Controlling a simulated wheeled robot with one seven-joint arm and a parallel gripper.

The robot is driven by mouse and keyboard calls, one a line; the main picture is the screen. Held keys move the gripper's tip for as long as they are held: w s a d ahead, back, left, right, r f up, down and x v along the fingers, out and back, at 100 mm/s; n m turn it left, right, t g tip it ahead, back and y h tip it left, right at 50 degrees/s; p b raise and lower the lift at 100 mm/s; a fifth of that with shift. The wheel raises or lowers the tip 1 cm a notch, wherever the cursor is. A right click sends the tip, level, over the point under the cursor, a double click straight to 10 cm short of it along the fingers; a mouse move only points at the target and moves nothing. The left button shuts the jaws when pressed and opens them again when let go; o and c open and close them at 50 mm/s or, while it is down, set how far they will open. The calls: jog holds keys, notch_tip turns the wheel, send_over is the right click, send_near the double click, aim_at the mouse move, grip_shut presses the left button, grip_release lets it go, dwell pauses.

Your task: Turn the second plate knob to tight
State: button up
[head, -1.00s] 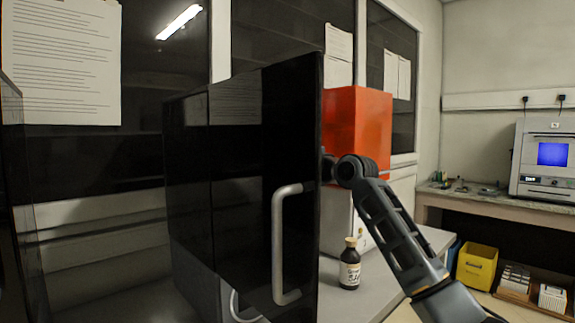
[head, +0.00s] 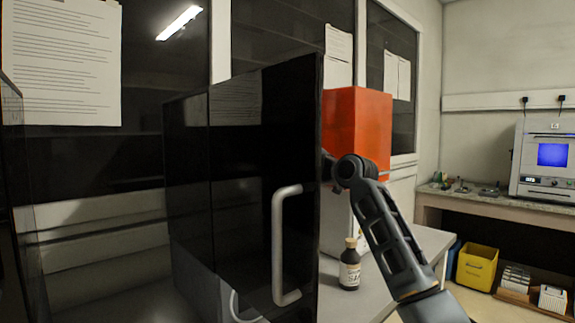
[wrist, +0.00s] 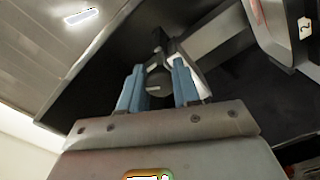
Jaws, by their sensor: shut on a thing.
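In the wrist view, my gripper (wrist: 158,69) has its two blue fingers closed on the sides of a dark round knob (wrist: 158,84). The knob sits on a dark shaft or bracket. A pale label reading "2" (wrist: 304,27) is on a light part at the upper right. In the head view, the gripper and the knob are hidden behind the glossy black cabinet (head: 255,150). The knob's turn position cannot be read.
The black cabinet has a metal handle (head: 280,245) on its near face. A brown bottle (head: 349,270) stands on the grey table (head: 425,245) close to my arm. An orange box (head: 358,120) is behind the arm. A yellow bin (head: 477,268) is at the right.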

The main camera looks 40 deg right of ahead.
jog(key=m+p, duration=0.1)
jog(key=m, duration=0.3)
jog(key=shift+m, duration=0.4)
jog(key=m+p, duration=0.2)
jog(key=m, duration=0.1)
jog(key=shift+m, duration=0.3)
jog(key=m+p, duration=0.2)
jog(key=m, duration=0.2)
jog(key=m+p, duration=0.2)
jog(key=m, duration=0.2)
jog(key=shift+r+p, duration=0.1)
jog(key=shift+p, duration=0.2)
jog(key=m+p, duration=0.2)
jog(key=m, duration=0.1)
jog(key=shift+m, duration=0.4)
jog(key=m+p, duration=0.3)
jog(key=shift+m, duration=0.3)
jog(key=m+p, duration=0.4)
jog(key=m, duration=0.1)
jog(key=shift+f+m, duration=0.2)
jog(key=shift+m, duration=0.2)
